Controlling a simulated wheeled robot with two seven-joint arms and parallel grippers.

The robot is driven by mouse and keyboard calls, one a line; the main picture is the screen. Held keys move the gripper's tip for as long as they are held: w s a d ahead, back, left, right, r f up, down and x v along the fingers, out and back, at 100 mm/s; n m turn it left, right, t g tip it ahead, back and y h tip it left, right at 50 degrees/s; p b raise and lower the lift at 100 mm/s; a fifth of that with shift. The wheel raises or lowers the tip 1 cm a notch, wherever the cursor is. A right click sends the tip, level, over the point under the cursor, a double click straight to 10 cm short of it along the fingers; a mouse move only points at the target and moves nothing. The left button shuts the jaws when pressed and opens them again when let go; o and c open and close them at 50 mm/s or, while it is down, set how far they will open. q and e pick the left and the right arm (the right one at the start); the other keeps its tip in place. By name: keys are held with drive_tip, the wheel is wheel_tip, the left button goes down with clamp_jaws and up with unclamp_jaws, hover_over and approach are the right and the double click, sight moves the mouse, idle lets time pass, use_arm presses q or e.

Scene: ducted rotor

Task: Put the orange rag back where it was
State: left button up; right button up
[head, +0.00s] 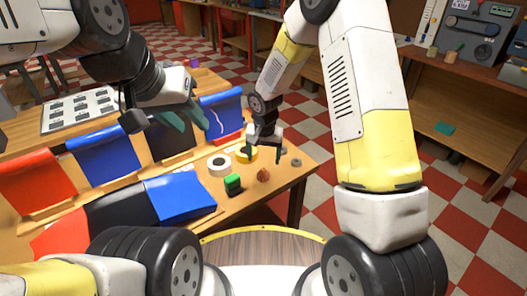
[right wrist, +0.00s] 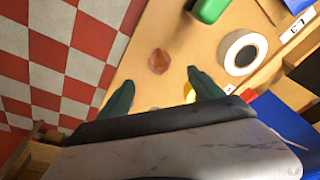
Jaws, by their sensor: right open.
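A small crumpled reddish-orange lump (head: 263,175), which may be the orange rag, lies on the wooden table (head: 285,178) near its front right edge. It also shows in the right wrist view (right wrist: 158,61). My right gripper (head: 265,153) is open and empty above the table, just behind the lump in the head view. In the right wrist view the lump lies just beyond and between the open fingertips (right wrist: 160,79), not gripped. My left gripper (head: 184,117) hangs over the bins at the left; whether its teal fingers are apart is unclear.
A green block (head: 232,184), a white tape roll (head: 219,164), a yellow roll (head: 248,154) and a small grey ring (head: 296,162) lie around the lump. Blue (head: 181,193), red and black bins line the left. The checkered floor (head: 320,205) is beyond the table's right edge.

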drive_tip(key=s+d+r+t, duration=0.1)
drive_tip(key=s+d+r, duration=0.2)
drive_tip(key=r, duration=0.4)
drive_tip(key=s+d+r, duration=0.3)
drive_tip(key=r, duration=0.4)
drive_tip(key=s+d+r+t, duration=0.1)
drive_tip(key=s+d+r, duration=0.25)
drive_tip(key=r, duration=0.45)
drive_tip(key=s+d+r+n+t+y, duration=0.1)
drive_tip(key=s+d+r, duration=0.1)
drive_tip(key=s+r, duration=0.2)
drive_tip(key=s+d+r+n+t+y, duration=0.1)
drive_tip(key=s+d+r, duration=0.1)
drive_tip(key=s, duration=0.9)
drive_tip(key=shift+s+d+r, duration=0.15)
drive_tip(key=shift+d+r, duration=0.1)
drive_tip(key=shift+r, duration=0.65)
